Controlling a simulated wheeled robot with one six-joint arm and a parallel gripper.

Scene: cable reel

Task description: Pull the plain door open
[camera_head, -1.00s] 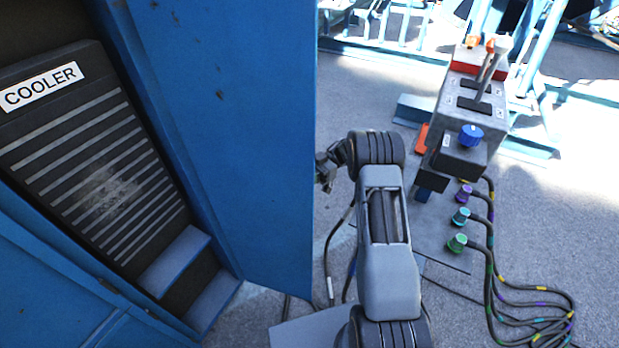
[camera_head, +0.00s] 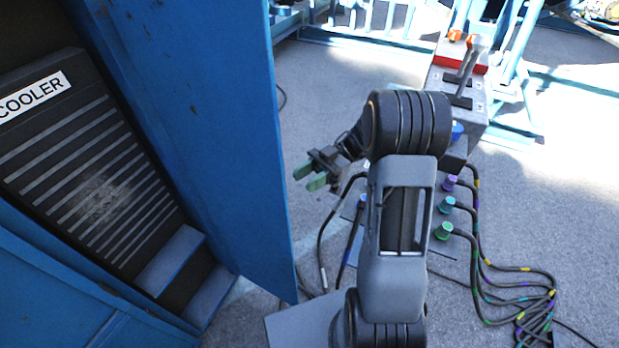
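The plain door (camera_head: 215,120) is a flat blue panel on the left. It stands swung out from the blue cabinet, and the dark cooler unit (camera_head: 85,165) shows inside. My gripper (camera_head: 311,178) is to the right of the door's free edge, pointing left. Its two green-tipped fingers are apart with nothing between them. It does not appear to touch the door. No handle shows on the visible face of the door, and its other side is partly hidden.
A grey control console (camera_head: 465,95) with levers stands at the upper right. Colored plugs (camera_head: 443,231) with cables are right of my arm, and cables (camera_head: 535,295) lie coiled on the floor. Blue steel framework stands behind.

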